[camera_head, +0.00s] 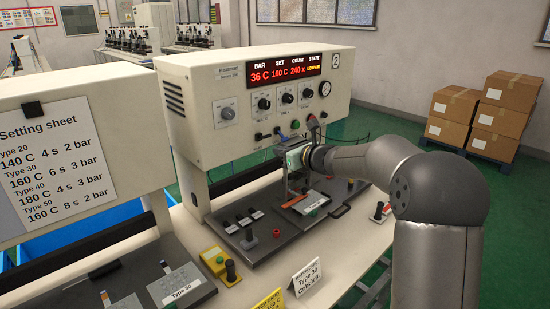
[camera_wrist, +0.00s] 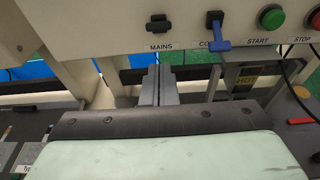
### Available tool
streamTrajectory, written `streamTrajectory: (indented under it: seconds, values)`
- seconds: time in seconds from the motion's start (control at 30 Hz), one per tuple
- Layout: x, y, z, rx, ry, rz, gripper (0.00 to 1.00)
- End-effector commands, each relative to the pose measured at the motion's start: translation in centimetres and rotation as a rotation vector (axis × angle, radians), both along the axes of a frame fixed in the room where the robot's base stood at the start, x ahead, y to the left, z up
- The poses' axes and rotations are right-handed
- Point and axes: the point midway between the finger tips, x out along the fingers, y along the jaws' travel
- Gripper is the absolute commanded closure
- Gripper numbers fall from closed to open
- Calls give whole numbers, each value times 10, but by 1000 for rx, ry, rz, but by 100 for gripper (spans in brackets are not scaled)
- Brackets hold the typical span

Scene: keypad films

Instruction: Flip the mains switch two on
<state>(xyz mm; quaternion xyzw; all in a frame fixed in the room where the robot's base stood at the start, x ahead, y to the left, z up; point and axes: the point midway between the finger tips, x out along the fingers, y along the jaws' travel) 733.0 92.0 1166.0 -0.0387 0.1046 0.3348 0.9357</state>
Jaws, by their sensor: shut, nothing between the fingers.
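The mains switch is a small black toggle (camera_wrist: 158,25) above the label MAINS on the white panel in the wrist view. It also shows in the head view as a small dark spot (camera_head: 260,136) on the front of press two (camera_head: 205,120). Its exact lever position is too small to tell. My gripper (camera_wrist: 158,88) is shut and empty, a little below the switch in the wrist picture, apart from it. In the head view my gripper (camera_head: 286,186) points down in front of the panel, right of the switch.
Right of the switch are a black connector with a blue lever (camera_wrist: 216,32), a green START button (camera_wrist: 271,17) and a red STOP button (camera_wrist: 303,18). Cables hang at the panel's right. The lit red display (camera_head: 285,70) is above. A tooling bed (camera_head: 290,215) lies below.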

Motion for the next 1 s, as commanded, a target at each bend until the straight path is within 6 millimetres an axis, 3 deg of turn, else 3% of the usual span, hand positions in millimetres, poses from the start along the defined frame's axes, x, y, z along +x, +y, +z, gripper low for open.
streamTrajectory:
  seconds: [0.1,0.33,0.87,0.97,1.0]
  values:
    - [-16,-14,19,-2,-2,-2,100]
    - [-34,-28,39,-1,1,0,100]
    - [-40,-30,43,-10,1,6,100]
    - [-70,-13,30,-181,-32,101,100]
    - [-89,-5,22,-284,-54,165,100]
